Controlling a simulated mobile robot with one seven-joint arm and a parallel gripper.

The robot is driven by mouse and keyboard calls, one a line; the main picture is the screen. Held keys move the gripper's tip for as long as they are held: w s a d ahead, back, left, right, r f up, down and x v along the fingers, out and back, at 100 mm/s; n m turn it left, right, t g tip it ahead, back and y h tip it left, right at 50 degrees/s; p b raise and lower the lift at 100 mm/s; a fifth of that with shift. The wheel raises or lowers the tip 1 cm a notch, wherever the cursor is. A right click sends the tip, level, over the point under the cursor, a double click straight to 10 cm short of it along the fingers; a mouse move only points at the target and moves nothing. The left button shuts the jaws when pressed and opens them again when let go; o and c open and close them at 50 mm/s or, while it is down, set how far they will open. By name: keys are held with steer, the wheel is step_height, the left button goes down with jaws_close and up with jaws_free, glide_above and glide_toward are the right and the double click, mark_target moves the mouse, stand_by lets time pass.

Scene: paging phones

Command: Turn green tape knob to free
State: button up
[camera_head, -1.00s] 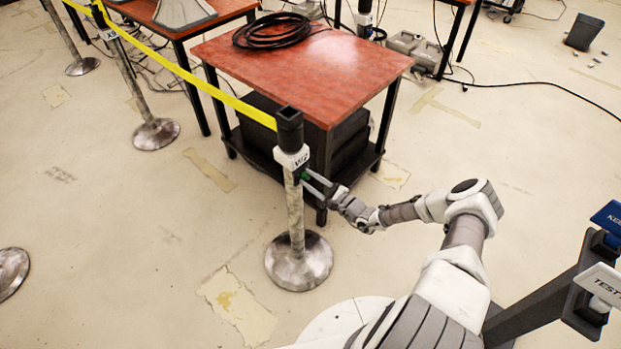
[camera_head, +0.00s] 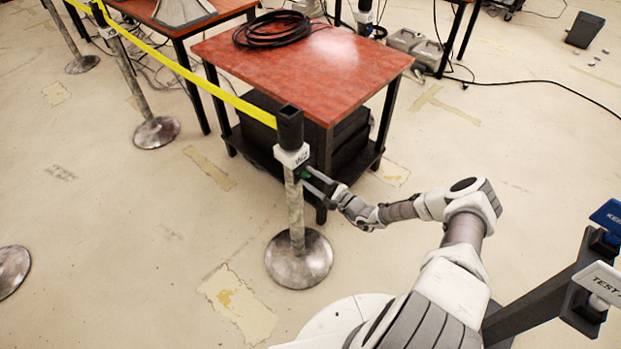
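The green knob (camera_head: 302,174) sits on the right side of the near barrier post (camera_head: 294,215), just below its white label collar (camera_head: 292,158). The post is upright on a round metal base, and yellow tape (camera_head: 235,100) runs from its black head to the upper left. My gripper (camera_head: 309,178) reaches in from the right with its two fingers at the knob. The fingers look a little apart with the knob at their tips. Whether they press on the knob is too small to tell, and the knob's setting is not readable.
A red-topped table (camera_head: 300,70) with a black cable coil (camera_head: 272,30) stands right behind the post. Another post (camera_head: 150,110) stands at the left. Blue and white labelled tags (camera_head: 603,280) show at the lower right. The floor in front is clear.

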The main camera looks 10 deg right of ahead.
steer(key=v, duration=1.7)
steer(key=shift+s, duration=0.15)
steer(key=shift+d+r, duration=0.1)
steer(key=shift+r, duration=0.05)
